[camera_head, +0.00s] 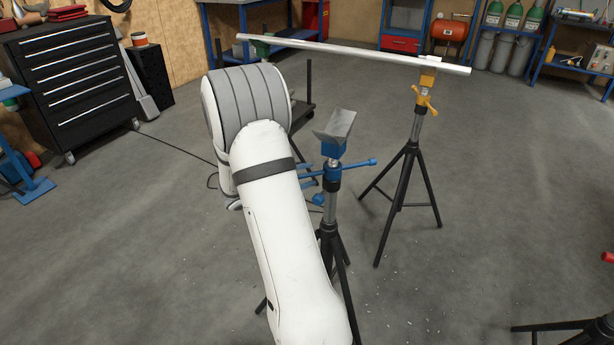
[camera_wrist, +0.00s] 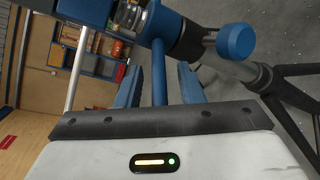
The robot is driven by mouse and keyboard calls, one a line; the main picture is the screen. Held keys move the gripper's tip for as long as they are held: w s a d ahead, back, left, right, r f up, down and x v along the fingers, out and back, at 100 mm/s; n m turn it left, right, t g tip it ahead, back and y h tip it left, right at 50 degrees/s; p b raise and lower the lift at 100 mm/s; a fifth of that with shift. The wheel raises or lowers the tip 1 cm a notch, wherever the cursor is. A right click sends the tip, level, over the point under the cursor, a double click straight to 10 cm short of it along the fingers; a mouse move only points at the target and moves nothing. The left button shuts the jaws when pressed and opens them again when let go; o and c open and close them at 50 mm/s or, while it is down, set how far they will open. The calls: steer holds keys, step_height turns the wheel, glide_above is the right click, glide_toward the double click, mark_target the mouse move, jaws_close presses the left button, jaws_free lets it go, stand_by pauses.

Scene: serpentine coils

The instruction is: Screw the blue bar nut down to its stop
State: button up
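The blue bar nut (camera_head: 331,174) sits on the blue stand below a grey V-shaped head (camera_head: 335,126). One bar end (camera_head: 370,162) points right in the head view; another points left toward my gripper (camera_head: 308,174). In the wrist view, the nut's blue body (camera_wrist: 178,28) is at the top, with a bare bright screw (camera_wrist: 130,15) beside it. The nut's bar (camera_wrist: 160,72) runs down between the two blue fingers of my gripper (camera_wrist: 158,92). Gaps show on both sides of the bar, so the fingers are open around it. I cannot tell whether the nut touches the collar below.
A blue knob (camera_wrist: 236,42) sticks out beside the grey stand tube. A yellow stand (camera_head: 425,98) at the right bears a long silver bar (camera_head: 350,53) crossing behind. Black tripod legs (camera_head: 342,270) spread below the blue stand. A dark tool cabinet (camera_head: 75,82) stands far left. Open floor surrounds the stands.

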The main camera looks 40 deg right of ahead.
steer(key=shift+d, duration=0.25)
jaws_close()
stand_by(0.5)
